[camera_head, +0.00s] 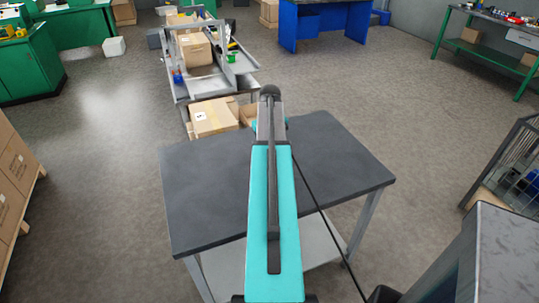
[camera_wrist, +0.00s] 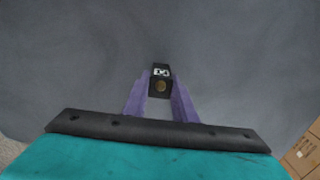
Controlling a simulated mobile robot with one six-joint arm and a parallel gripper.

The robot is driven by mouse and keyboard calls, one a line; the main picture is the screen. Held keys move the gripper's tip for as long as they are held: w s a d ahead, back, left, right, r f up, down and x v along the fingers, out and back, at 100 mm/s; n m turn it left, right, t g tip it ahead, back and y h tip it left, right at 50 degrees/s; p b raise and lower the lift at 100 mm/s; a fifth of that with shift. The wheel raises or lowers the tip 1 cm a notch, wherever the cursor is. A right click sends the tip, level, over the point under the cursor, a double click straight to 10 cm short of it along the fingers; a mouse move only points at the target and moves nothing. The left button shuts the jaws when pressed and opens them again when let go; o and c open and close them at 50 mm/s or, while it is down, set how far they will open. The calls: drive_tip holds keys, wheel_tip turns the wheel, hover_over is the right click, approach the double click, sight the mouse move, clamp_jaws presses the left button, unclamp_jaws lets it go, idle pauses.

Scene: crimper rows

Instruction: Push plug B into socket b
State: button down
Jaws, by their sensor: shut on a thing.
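In the wrist view, my gripper (camera_wrist: 161,94) has two purple fingers shut on a small black plug (camera_wrist: 161,71). The plug has white marking on one face that is too small to read surely, so I cannot tell whether it is plug B. A round brass-coloured spot shows below the marking. The plug is held between the fingertips, over a plain dark grey surface. In the head view my own arm hides the gripper and the plug. I see no socket b in either view.
A dark-topped table (camera_head: 205,195) stands under my arm, and its visible top is bare. Behind it are a cardboard box (camera_head: 212,118) and a metal cart (camera_head: 183,90) with a carton. A grey-topped cabinet (camera_head: 500,245) is at lower right. Cartons (camera_head: 15,180) stand at left.

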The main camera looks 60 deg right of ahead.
drive_tip(key=shift+r, duration=0.1)
drive_tip(key=shift+r+b, duration=0.65)
drive_tip(key=shift+r, duration=0.95)
drive_tip(key=s+a+r+b, duration=0.1)
drive_tip(key=s+a+b, duration=0.2)
drive_tip(key=s+a, duration=0.6)
drive_tip(key=a, duration=0.4)
drive_tip(key=shift+r, duration=0.3)
drive_tip(key=shift+s, duration=0.1)
drive_tip(key=w+a+n, duration=0.6)
drive_tip(key=w+a, duration=1.2)
drive_tip(key=w, duration=0.2)
drive_tip(key=w+a+n, duration=0.2)
drive_tip(key=w+a, duration=0.3)
drive_tip(key=a, duration=0.4)
drive_tip(key=w+a+n, duration=0.2)
drive_tip(key=w+a, duration=0.3)
drive_tip(key=a, duration=0.4)
drive_tip(key=w+a+n, duration=0.3)
drive_tip(key=w+a, duration=0.1)
drive_tip(key=a, duration=0.6)
drive_tip(key=shift+w+r, duration=0.15)
drive_tip(key=shift+w, duration=0.25)
